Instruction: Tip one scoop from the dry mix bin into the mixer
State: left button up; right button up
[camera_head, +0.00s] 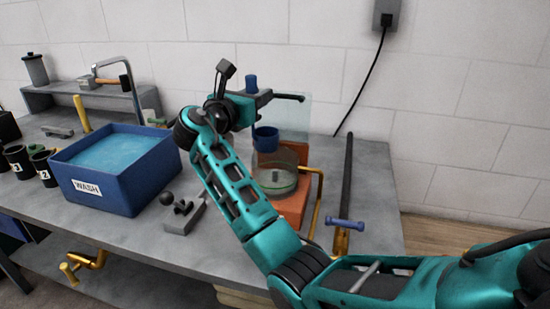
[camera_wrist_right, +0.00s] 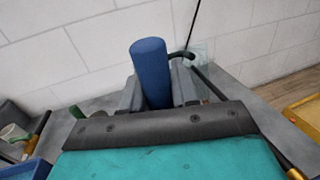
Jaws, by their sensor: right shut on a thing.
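In the head view my right gripper (camera_head: 256,97) is above the mixer (camera_head: 292,208), an orange base with a clear bowl (camera_head: 280,183) and a grey hub inside. The gripper is shut on the blue handle of the scoop (camera_head: 265,138), whose blue cup hangs below, just above the bowl and looking upright. What the cup holds is hidden. In the right wrist view the handle (camera_wrist_right: 151,72) stands between the grey fingers (camera_wrist_right: 160,95). No bin marked as dry mix shows. My left gripper is not in view.
A blue bin labelled WASH (camera_head: 115,195) with pale blue contents stands left of the mixer. Dark numbered cups (camera_head: 18,160) are further left. A grey block with a black knob (camera_head: 182,217) lies near the front edge. A dark bar with a blue crosspiece (camera_head: 346,224) is right of the mixer.

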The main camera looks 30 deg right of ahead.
aim_at(248, 77)
notch_tip(248, 77, up, 5)
dwell(0.5)
